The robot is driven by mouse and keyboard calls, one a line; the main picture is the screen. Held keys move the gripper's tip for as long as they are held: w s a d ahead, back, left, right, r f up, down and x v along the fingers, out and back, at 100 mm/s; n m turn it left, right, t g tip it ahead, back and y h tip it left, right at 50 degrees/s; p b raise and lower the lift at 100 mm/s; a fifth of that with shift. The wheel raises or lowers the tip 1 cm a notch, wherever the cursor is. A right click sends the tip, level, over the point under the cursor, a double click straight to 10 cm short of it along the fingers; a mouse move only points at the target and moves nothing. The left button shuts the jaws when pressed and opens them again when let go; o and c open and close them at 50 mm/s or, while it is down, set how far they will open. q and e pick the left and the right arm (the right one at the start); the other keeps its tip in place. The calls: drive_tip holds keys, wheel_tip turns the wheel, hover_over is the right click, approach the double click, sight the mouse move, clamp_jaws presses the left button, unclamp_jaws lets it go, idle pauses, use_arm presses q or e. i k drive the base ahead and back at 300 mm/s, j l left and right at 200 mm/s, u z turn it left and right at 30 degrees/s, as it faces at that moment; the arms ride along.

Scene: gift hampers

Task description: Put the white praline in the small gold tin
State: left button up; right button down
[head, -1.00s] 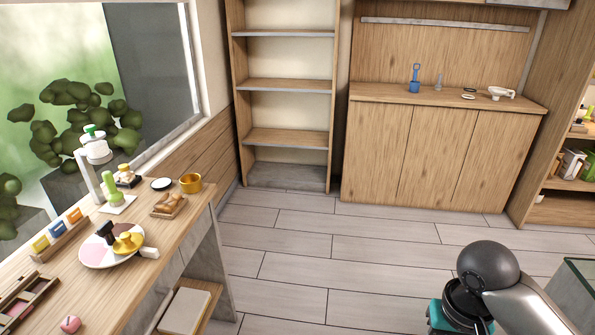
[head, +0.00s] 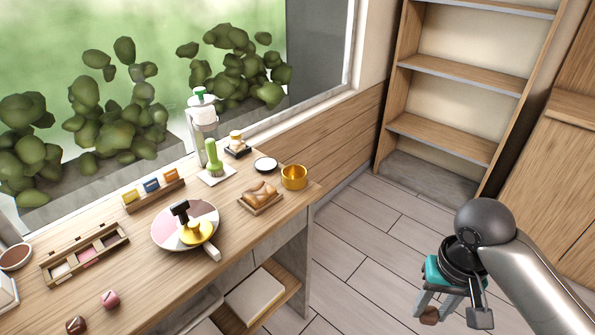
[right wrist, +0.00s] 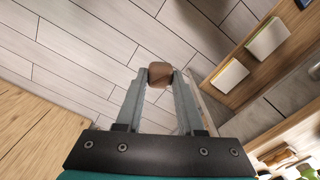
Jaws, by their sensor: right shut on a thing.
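My right gripper (head: 440,308) hangs over the floor to the right of the table. In the right wrist view its fingers (right wrist: 160,77) are shut on a brown, block-shaped praline (right wrist: 160,72), which also shows below the gripper in the head view (head: 429,316). A small gold tin (head: 293,178) stands open at the table's far right corner, left of and apart from my right gripper. I see no clearly white praline. A pink praline (head: 110,299) and a dark brown one (head: 76,325) lie near the table's front. My left gripper is not in view.
On the table (head: 130,245) are a round board (head: 165,232) with a gold-based stamp, a tray of pastries (head: 260,198), a black-and-white disc (head: 265,164), a green brush (head: 213,158) and a compartment box (head: 85,254). A shelf unit (head: 455,138) stands behind open floor.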

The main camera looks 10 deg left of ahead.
sight(294, 181)
drive_tip(key=i+l+u, duration=0.15)
drive_tip(key=u, duration=0.3)
drive_tip(key=i+l+u, duration=0.25)
drive_tip(key=u, duration=0.2)
drive_tip(key=i+l+u, duration=0.2)
drive_tip(key=u, duration=0.25)
drive_tip(key=l, duration=0.1)
